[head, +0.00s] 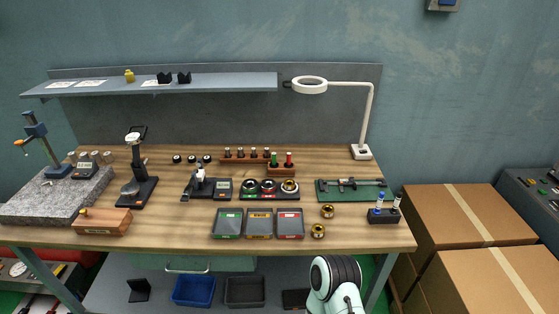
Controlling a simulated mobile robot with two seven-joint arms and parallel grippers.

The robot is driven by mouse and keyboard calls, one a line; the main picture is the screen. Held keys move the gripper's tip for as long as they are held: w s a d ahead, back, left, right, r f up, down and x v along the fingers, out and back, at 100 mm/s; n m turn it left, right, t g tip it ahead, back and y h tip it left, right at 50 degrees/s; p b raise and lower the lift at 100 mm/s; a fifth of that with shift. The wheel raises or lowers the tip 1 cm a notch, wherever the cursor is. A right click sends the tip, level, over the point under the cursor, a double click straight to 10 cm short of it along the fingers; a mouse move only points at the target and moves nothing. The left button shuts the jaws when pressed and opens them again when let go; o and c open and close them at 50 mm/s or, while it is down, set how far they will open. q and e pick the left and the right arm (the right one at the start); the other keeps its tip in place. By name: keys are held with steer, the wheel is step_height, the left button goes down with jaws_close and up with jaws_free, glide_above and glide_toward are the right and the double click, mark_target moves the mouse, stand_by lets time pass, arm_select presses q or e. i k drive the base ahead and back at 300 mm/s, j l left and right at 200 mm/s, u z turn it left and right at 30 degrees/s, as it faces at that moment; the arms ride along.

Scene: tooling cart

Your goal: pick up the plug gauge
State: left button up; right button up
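Two upright pins, one green-topped (274,158) and one red-topped (289,159), stand in a small wooden block (281,172) at the middle back of the bench. They look like plug gauges. Behind them, a longer wooden rack (232,159) holds several metal pins with dark lower parts. Which piece is the plug gauge I cannot tell for sure at this size. Part of one of my arms shows at the bottom edge, right of centre, in front of and below the bench. Neither gripper is in view.
The wooden bench (345,237) carries three bins (259,236), brass rings (318,231), a ring tray (270,197), a green caliper mat (350,199) and a dark holder (383,217). A magnifier lamp (366,115) stands at the back right. Cardboard boxes (470,216) are at right.

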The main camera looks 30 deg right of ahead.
mark_target(288, 164)
steer(key=l+z, duration=0.1)
steer(key=z, duration=0.25)
steer(key=l+z, duration=0.15)
steer(key=z, duration=0.2)
steer(key=l+z, duration=0.1)
steer(key=z, duration=0.25)
steer(key=u, duration=0.25)
